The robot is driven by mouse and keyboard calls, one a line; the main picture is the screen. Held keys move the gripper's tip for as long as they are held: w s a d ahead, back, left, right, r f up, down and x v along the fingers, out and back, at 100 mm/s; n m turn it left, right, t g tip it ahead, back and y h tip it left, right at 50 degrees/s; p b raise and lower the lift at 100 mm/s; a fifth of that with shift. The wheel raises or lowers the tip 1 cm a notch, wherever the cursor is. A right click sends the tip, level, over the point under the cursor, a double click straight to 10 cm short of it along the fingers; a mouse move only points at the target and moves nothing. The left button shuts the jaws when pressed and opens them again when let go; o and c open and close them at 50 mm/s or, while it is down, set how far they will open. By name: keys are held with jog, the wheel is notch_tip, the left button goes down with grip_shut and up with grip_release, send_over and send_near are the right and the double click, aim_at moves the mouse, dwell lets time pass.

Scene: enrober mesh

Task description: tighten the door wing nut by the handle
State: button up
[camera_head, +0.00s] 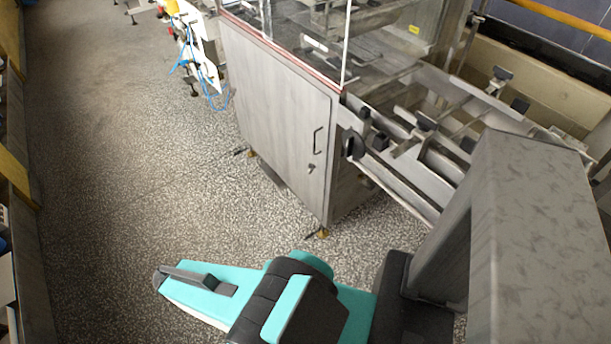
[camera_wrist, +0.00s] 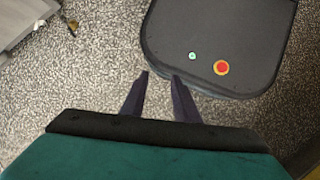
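The grey cabinet door (camera_head: 275,115) of the machine is closed in the head view. A dark bar handle (camera_head: 318,141) stands near its right edge. The small wing nut (camera_head: 311,169) sits just below the handle; its exact angle is too small to tell. My gripper (camera_wrist: 160,76) shows in the wrist view with its two dark fingers apart and nothing between them. It points down over the speckled floor, away from the nut. My teal arm crosses the bottom of the head view.
A conveyor frame (camera_head: 400,190) with dark knobs juts out right of the cabinet. A clear guard (camera_head: 300,45) stands above the door. A cabinet foot (camera_head: 323,232) rests on the floor. White equipment with blue cables (camera_head: 205,65) stands behind left. The floor (camera_head: 120,150) left of the door is clear.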

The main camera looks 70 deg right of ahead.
aim_at(311, 168)
jog(key=w+d+f+n+h+b, duration=0.1)
jog(key=w+d+n+h+b, duration=0.2)
jog(key=d+b, duration=0.65)
jog(key=w+d+f+n+h+b, duration=0.1)
jog(key=w+d+n+h+b, duration=0.3)
jog(key=d, duration=1.1)
jog(key=s+d+r+g+h+b, duration=0.1)
jog(key=s+d+r+h+b, duration=0.1)
jog(key=d+b, duration=0.3)
jog(key=s+d+r+n+g+h+b, duration=0.1)
jog(key=s+d+r+g+b, duration=0.1)
jog(key=d+r+b, duration=0.3)
jog(key=s+d+r+n+g+h+b, duration=0.1)
jog(key=d+b, duration=0.4)
jog(key=d, duration=0.6)
jog(key=shift+s+d+r+g+h+b, duration=0.35)
jog(key=shift+s+r+h, duration=0.45)
jog(key=shift+s+r, duration=0.3)
jog(key=b+x, duration=0.3)
jog(key=x, duration=1)
jog(key=shift+d, duration=0.35)
